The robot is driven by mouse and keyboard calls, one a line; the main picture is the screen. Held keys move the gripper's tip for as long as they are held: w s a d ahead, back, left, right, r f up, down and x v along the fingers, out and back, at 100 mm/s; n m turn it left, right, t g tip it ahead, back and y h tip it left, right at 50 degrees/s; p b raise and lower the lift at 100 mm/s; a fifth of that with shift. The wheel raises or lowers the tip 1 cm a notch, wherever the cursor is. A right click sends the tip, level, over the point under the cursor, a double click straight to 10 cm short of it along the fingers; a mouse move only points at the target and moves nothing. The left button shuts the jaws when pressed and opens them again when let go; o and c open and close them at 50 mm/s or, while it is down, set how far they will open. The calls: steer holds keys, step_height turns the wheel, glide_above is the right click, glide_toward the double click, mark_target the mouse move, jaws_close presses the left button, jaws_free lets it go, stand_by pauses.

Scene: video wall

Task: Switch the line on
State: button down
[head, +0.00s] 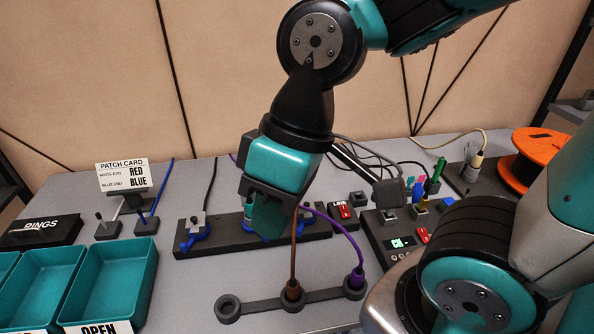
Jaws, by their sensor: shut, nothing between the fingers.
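My gripper (268,222) is in the middle of the head view, pointing down with its teal fingers shut and empty. It is in front of the dark connector strip (318,250) and hides part of it. A small black box with a red switch (345,211) stands just right of the gripper, apart from it; its label is too small to read surely. A second red switch (423,235) sits on a dark panel farther right, beside a small lit display (402,242). I cannot tell the position of either switch.
A purple cable (345,237) and a brown cable (295,240) rise from a grey holder (322,296) close to the gripper. Teal bins (117,277) and a patch card (123,175) are left. An orange spool (540,150) is right.

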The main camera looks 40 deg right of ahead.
steer(key=w+d+f+m+t+h+b, duration=0.1)
steer(key=w+d+f+m+b, duration=0.1)
steer(key=w+d+f+m, duration=0.45)
steer(key=m+h+b, duration=0.3)
steer(key=m+h, duration=0.1)
steer(key=m, duration=0.2)
glide_above(340, 206)
steer(key=s+a, duration=0.1)
steer(key=s, duration=0.1)
step_height(340, 206, down, 9)
steer(key=shift+f+t, duration=0.2)
steer(key=shift+t, duration=0.1)
steer(key=f, duration=0.4)
steer(key=w+f, duration=0.1)
steer(key=f, duration=0.4)
steer(key=w+f, duration=0.1)
steer(key=f, duration=0.3)
steer(key=shift+d+f, duration=0.4)
